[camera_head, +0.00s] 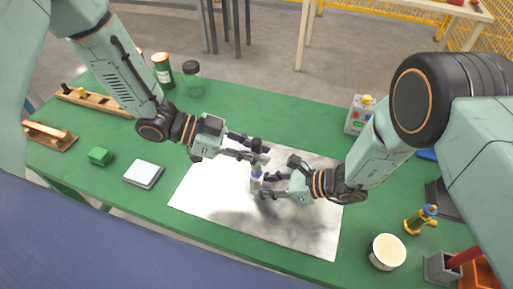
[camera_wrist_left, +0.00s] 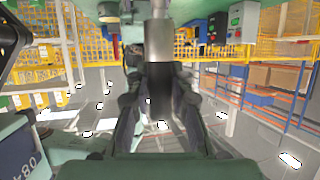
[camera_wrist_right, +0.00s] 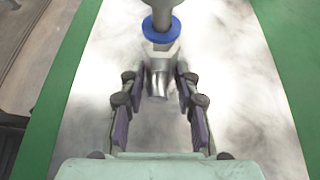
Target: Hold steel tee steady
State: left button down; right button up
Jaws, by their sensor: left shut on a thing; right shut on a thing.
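The steel tee (camera_wrist_right: 158,62) is a shiny metal fitting, upright over the white sheet, with a blue ring (camera_wrist_right: 161,28) around its upper part. The ring also shows in the head view (camera_head: 256,172). My right gripper (camera_wrist_right: 159,88) is shut on the tee's lower part, one finger on each side. My left gripper (camera_head: 263,153) is higher, above the tee, shut on a grey cylindrical part (camera_wrist_left: 158,38) whose lower end is dark. A grey shaft rises above the blue ring in the right wrist view; the fingers hide the exact joint in the head view.
The white sheet (camera_head: 215,190) lies on the green table (camera_head: 115,185). A round white tub (camera_head: 387,251), a brass fitting (camera_head: 420,219) and a grey control box (camera_head: 359,115) stand right.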

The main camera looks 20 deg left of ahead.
pick_arm(q)
jog(key=shift+f, duration=1.2)
jog(key=c, duration=1.1)
grip_release()
jog(key=shift+a, duration=0.1)
jog(key=shift+v, duration=5.95)
pick_arm(e)
jog(key=o, duration=0.6)
jog(key=shift+c, duration=0.2)
jog(key=o, duration=0.4)
jog(key=shift+c, duration=0.2)
